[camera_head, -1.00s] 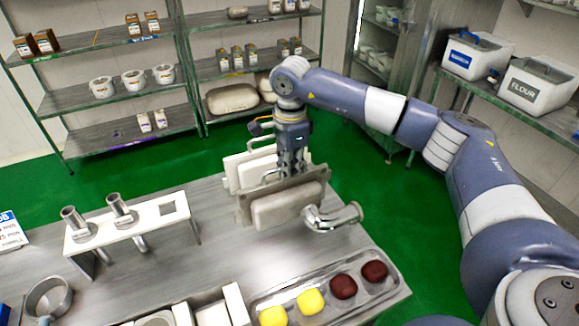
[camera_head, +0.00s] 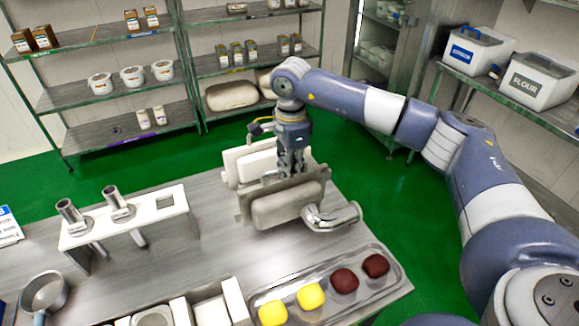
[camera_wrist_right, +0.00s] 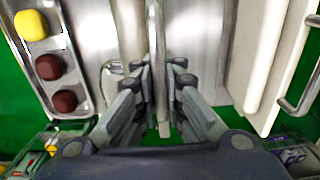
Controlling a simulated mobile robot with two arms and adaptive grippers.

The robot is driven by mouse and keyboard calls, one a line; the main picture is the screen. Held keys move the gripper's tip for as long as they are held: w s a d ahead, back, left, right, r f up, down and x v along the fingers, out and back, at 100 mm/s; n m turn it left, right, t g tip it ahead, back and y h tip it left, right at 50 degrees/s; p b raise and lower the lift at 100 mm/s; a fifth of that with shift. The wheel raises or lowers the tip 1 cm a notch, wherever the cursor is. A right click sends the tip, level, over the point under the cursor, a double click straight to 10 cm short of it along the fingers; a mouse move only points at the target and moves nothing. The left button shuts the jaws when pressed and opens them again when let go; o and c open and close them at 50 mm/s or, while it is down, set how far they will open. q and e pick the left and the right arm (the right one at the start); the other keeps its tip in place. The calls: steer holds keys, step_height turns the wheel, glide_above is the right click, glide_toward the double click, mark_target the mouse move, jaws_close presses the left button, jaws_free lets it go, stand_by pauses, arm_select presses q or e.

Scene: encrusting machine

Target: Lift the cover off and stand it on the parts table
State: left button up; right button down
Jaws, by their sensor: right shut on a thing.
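The cover (camera_head: 290,205) looks like a grey plate with a rounded pale block on its near face. It stands on edge at the steel parts table (camera_head: 210,190); whether its lower edge touches the top, I cannot tell. My right gripper (camera_head: 290,172) points down just behind it. In the right wrist view its fingers (camera_wrist_right: 160,100) are shut on a thin upright bar (camera_wrist_right: 156,50), which looks like the cover's handle. A shiny bent pipe (camera_head: 332,216) is at the cover's right end; whether it is joined is unclear. My left gripper is out of view.
White panels (camera_head: 245,160) stand close behind my right gripper; one has a metal handle (camera_wrist_right: 300,75). A clear tray (camera_head: 398,285) with yellow and dark red pieces lies in front. A white stand (camera_head: 150,222) with metal tubes is left. Bare tabletop lies between.

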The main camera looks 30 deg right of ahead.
steer(key=shift+f+b, duration=0.85)
steer(key=shift+f, duration=0.35)
steer(key=c, duration=1.7)
jaws_free()
steer(key=shift+o, duration=0.5)
steer(key=shift+s, duration=0.15)
steer(key=shift+o, duration=0.9)
steer(key=shift+f, duration=0.15)
